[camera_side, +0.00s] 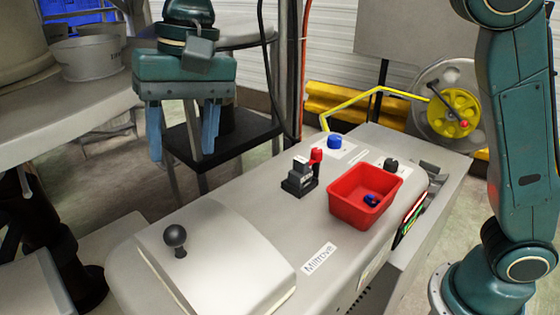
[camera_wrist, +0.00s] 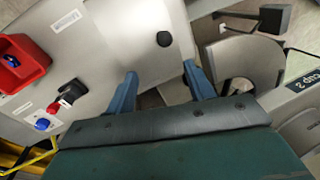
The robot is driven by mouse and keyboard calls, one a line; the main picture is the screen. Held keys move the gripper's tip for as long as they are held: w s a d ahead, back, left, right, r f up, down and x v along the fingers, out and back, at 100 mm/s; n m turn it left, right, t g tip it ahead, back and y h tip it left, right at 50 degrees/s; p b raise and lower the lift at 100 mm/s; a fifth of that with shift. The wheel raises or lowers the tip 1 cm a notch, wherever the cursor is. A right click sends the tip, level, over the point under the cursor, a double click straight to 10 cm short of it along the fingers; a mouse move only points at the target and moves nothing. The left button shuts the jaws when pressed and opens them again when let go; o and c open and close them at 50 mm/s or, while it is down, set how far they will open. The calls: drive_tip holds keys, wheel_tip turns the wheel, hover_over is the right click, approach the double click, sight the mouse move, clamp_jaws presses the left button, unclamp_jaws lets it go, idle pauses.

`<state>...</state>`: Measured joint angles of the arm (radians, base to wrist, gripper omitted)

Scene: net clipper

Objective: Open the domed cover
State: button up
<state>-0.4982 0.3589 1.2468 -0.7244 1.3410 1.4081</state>
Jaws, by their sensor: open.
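The domed cover (camera_side: 225,255) is a pale grey lid at the near left end of the machine. It lies closed against the machine top, with a dark round knob (camera_side: 175,237) on a short stem. In the wrist view the cover (camera_wrist: 130,25) is at the top middle and its knob (camera_wrist: 164,39) shows as a dark disc. My gripper (camera_side: 183,150) hangs in the air above and behind the cover, fingers pointing down. Its blue fingers (camera_wrist: 165,82) are spread apart with nothing between them. The gripper is clear of the knob.
A red bin (camera_side: 365,195) with small blue items sits on the machine top. A black switch block (camera_side: 299,180), a red knob (camera_side: 316,156) and a blue button (camera_side: 334,141) stand near it. A table with a grey tub (camera_side: 88,60) is at left.

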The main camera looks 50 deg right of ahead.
sight(176, 226)
drive_tip(key=shift+w+a+f, duration=0.2)
drive_tip(key=shift+a+f, duration=0.1)
drive_tip(key=shift+a, duration=0.4)
drive_tip(key=shift+f, duration=0.25)
drive_tip(key=shift+x, duration=6.65)
drive_tip(key=shift+s+d, duration=0.1)
clamp_jaws()
drive_tip(key=shift+d+r, duration=0.1)
drive_tip(key=shift+d, duration=0.05)
